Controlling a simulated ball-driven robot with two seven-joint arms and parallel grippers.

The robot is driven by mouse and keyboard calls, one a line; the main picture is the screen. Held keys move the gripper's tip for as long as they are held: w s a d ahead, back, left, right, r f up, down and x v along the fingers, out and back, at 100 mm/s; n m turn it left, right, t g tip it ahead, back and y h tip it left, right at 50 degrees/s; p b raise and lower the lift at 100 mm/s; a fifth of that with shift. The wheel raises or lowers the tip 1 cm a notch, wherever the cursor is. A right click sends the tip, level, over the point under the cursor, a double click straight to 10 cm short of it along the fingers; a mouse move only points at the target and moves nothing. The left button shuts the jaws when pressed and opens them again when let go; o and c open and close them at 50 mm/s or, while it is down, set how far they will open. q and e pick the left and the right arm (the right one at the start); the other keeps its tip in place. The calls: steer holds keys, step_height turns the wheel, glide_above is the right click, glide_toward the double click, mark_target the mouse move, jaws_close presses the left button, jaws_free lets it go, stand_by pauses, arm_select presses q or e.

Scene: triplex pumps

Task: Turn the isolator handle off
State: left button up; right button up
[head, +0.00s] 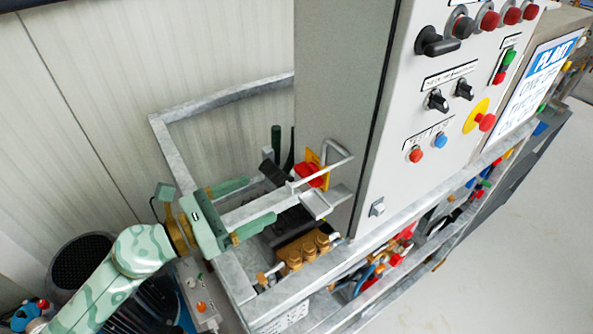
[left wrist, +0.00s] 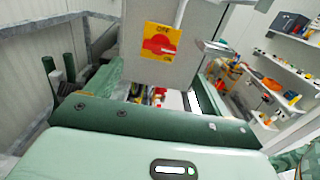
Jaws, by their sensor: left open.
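The isolator handle (head: 312,174) is a red rotary handle on a yellow plate, on the side of the grey cabinet. In the left wrist view the red handle (left wrist: 160,44) lies roughly crosswise on its yellow plate, which bears small lettering above and below. My left gripper (head: 258,200) is open and empty, with its green fingers spread apart. It points at the handle from the left, with a gap between fingertips and handle. My right gripper is not in view.
Grey metal brackets (head: 336,160) stick out beside the handle. A galvanized frame rail (head: 225,95) runs around the area, with brass pump parts (head: 302,250) below. The cabinet front (head: 430,110) carries knobs and buttons. A ribbed wall (head: 120,90) stands behind; open floor lies right.

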mark_target(302, 176)
arm_select(q)
steer(key=p+x, duration=0.1)
steer(key=x, duration=0.9)
steer(key=shift+w+d, duration=0.15)
steer(key=shift+d, duration=0.05)
steer(key=c, duration=1)
